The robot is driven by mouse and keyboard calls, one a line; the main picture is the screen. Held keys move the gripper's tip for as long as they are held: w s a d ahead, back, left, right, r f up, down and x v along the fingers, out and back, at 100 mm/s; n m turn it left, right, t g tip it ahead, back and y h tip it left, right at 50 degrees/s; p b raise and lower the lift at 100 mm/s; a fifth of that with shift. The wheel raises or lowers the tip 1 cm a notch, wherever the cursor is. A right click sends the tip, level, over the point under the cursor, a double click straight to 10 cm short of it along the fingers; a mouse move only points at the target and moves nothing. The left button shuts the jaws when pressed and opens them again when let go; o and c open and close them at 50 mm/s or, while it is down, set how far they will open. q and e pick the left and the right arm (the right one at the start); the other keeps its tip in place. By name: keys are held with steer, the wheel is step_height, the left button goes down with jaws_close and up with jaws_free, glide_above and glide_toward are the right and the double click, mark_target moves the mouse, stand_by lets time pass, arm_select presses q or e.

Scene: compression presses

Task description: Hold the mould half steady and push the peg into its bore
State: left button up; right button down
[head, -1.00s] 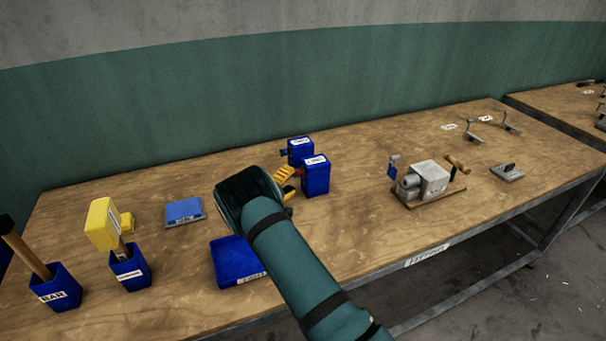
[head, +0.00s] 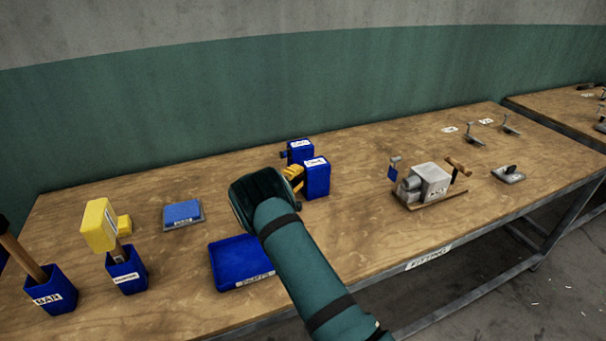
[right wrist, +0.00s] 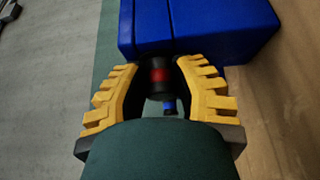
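My right gripper (head: 296,176) is at the left side of the front blue labelled box (head: 317,178). In the right wrist view its yellow fingers (right wrist: 158,68) are apart, on either side of a dark cylinder with a red band (right wrist: 158,76) and a small blue end (right wrist: 169,106). Gaps show between cylinder and fingers. The cylinder is in front of a blue box (right wrist: 205,28). I cannot tell if it is the peg. No part is clearly the mould half; a grey block (head: 432,182) sits on a wooden-based fixture at right. My left gripper is not in view.
A blue tray (head: 222,282) lies left of my right forearm. A blue pad on a grey plate (head: 183,213) and blue holders with a yellow-headed mallet (head: 100,226) and a wooden handle (head: 20,252) stand further left. A second blue box (head: 300,150) stands behind the front one.

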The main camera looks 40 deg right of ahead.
steer(key=shift+w+a, duration=0.1)
steer(key=shift+a, duration=0.3)
steer(key=shift+w+a, duration=0.1)
steer(key=shift+a, duration=0.2)
steer(key=shift+w+a, duration=0.25)
steer(key=shift+a, duration=0.85)
steer(key=shift+w+a, duration=0.25)
steer(key=shift+a, duration=0.8)
stand_by(0.6)
steer(key=shift+w+a+b, duration=0.2)
steer(key=shift+a, duration=0.55)
steer(key=shift+w+a+b, duration=0.15)
steer(key=shift+a+b, duration=0.05)
steer(key=shift+a, duration=0.55)
steer(key=shift+w+a, duration=0.1)
steer(key=shift+a, duration=0.25)
steer(key=shift+r, duration=0.15)
